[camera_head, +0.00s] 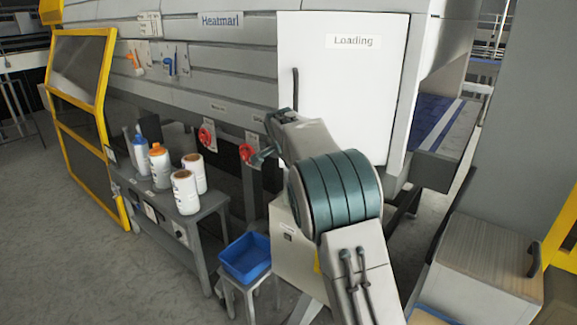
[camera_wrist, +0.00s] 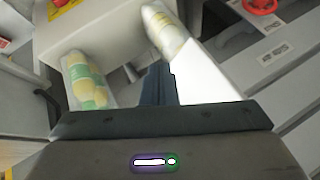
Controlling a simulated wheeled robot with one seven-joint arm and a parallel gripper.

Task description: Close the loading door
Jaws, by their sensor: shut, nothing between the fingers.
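The loading door (camera_head: 345,85) is a white panel labelled "Loading" on the front of the machine in the head view. A dark vertical handle (camera_head: 295,88) is at its left edge. Its lower part is hidden by my arm, and I cannot tell whether a gap is left at its edges. My gripper (camera_head: 262,156) is shut and empty, low by the door's lower left corner. In the wrist view its dark fingers (camera_wrist: 158,84) are together beside a bright white panel (camera_wrist: 212,85), which may be the door. I see no contact with the handle.
Red handwheels (camera_head: 207,134) are left of the door. A bench (camera_head: 205,208) with several bottles and a stool with a blue bin (camera_head: 245,258) stand at the lower left. The wrist view shows two clear packs, one (camera_wrist: 87,82) left of the fingers, another (camera_wrist: 163,30) above.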

